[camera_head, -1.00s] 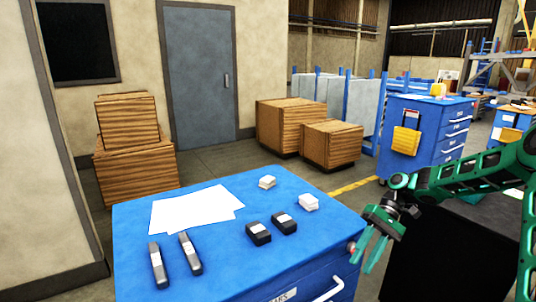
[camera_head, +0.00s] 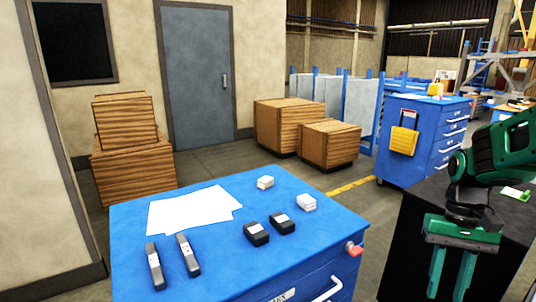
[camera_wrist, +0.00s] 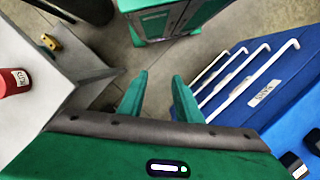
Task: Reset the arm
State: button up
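My gripper (camera_head: 451,272) is green and hangs fingers down at the right of the head view, in front of a black surface and to the right of the blue cabinet. Its two fingers are apart with nothing between them. In the wrist view the open fingers (camera_wrist: 158,95) point at the floor between a grey table edge and the blue cabinet's drawer handles. My gripper touches nothing that I can see.
The blue cabinet (camera_head: 225,262) bears white papers (camera_head: 192,210), two grey tools, two black blocks and two white blocks. A red knob (camera_head: 355,249) is at its right corner. A red cylinder (camera_wrist: 12,82) stands on the grey table (camera_wrist: 45,75). Wooden crates stand behind.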

jog(key=s+d+r+m+t, duration=0.1)
jog(key=s+d+m+t, duration=0.1)
jog(key=s, duration=1)
jog(key=shift+d+r+t+h, duration=0.2)
jog(key=shift+d+t+h, duration=0.2)
jog(key=shift+d, duration=0.15)
